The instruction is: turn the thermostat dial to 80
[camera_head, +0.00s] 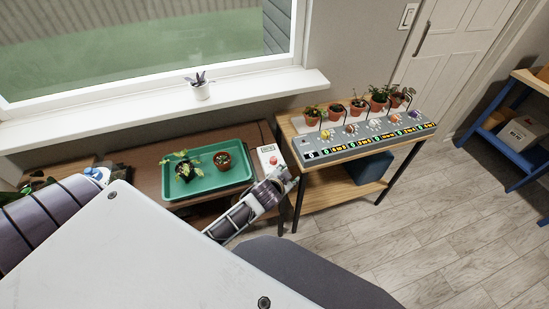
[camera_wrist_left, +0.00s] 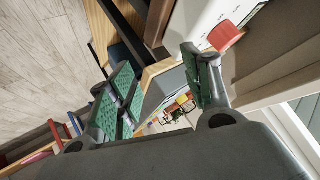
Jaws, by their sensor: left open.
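A white box with a red knob (camera_head: 273,160) stands at the right end of the dark wooden table. The red knob also shows close in the left wrist view (camera_wrist_left: 226,36), beyond the fingertip on the right. I cannot tell if it is the thermostat dial, and no scale on it is readable. My left gripper (camera_head: 286,180) is just in front of the box, towards me. In the left wrist view its green-padded fingers (camera_wrist_left: 160,80) are apart with nothing held between them. My right gripper is not in view.
A long grey panel (camera_head: 350,149) with coloured knobs and number displays lies on the wooden stand to the right, below several potted plants (camera_head: 357,106). A green tray (camera_head: 206,191) with two plants is left of the box.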

